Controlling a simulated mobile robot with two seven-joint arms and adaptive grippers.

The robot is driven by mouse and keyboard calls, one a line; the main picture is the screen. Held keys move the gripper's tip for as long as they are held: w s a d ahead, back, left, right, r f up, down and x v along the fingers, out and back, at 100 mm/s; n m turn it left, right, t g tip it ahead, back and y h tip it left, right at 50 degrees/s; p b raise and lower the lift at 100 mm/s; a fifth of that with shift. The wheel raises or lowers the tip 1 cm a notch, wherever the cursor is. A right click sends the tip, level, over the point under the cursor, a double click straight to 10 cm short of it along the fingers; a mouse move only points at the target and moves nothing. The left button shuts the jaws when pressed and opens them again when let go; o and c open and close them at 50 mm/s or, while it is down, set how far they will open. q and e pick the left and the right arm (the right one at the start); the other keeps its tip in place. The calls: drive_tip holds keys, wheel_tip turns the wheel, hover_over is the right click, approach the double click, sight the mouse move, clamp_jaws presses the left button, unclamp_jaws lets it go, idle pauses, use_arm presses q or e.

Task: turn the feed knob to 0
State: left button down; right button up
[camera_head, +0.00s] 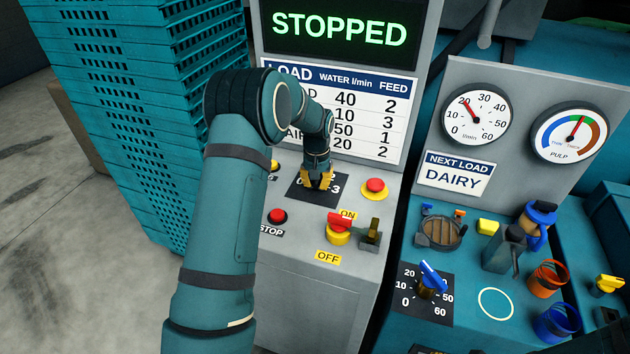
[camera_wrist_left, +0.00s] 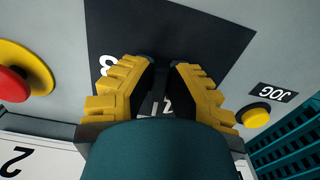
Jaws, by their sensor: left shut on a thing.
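The feed knob sits on a dark dial plate (camera_head: 297,191) with white numbers, on the grey control panel. My left gripper (camera_head: 319,183) is down at the middle of this plate, shut on the feed knob. In the left wrist view the yellow fingers (camera_wrist_left: 158,68) are either side of the knob, over the dark plate (camera_wrist_left: 208,35). The knob is mostly hidden by the fingers and wrist, so its pointer cannot be read. A "3" shows beside one finger and a "2" between them. My right gripper is not in view.
Around the dial are a red button on yellow (camera_head: 375,188), a red STOP button (camera_head: 277,216) and a red-handled ON/OFF switch (camera_head: 339,226). The display (camera_head: 340,28) reads STOPPED. Teal stacked crates (camera_head: 140,100) stand close left. A blue-pointer dial (camera_head: 432,278) is at right.

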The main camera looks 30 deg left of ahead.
use_arm(q)
drive_tip(key=n, duration=0.3)
drive_tip(key=shift+d+f+n, duration=0.1)
drive_tip(key=shift+d+n, duration=0.2)
drive_tip(key=shift+n, duration=0.1)
drive_tip(key=n, duration=0.1)
drive_tip(key=n+p, duration=0.1)
drive_tip(key=n, duration=0.2)
drive_tip(key=shift+w+d+n, duration=0.2)
drive_tip(key=shift+w+n, duration=0.1)
drive_tip(key=n, duration=0.1)
drive_tip(key=n+p, duration=0.1)
drive_tip(key=n, duration=0.2)
drive_tip(key=shift+w+d+p, duration=0.15)
drive_tip(key=shift+w+p, duration=0.15)
drive_tip(key=shift+p, duration=0.05)
drive_tip(key=shift+w+n+p, duration=0.15)
drive_tip(key=shift+n+p, duration=0.15)
drive_tip(key=shift+n, duration=0.8)
drive_tip(key=shift+w+n+p, duration=0.15)
drive_tip(key=shift+n+p, duration=0.1)
drive_tip(key=shift+n, duration=0.85)
drive_tip(key=c, duration=0.9)
unclamp_jaws()
drive_tip(key=shift+w, duration=0.1)
drive_tip(key=shift+c, duration=0.2)
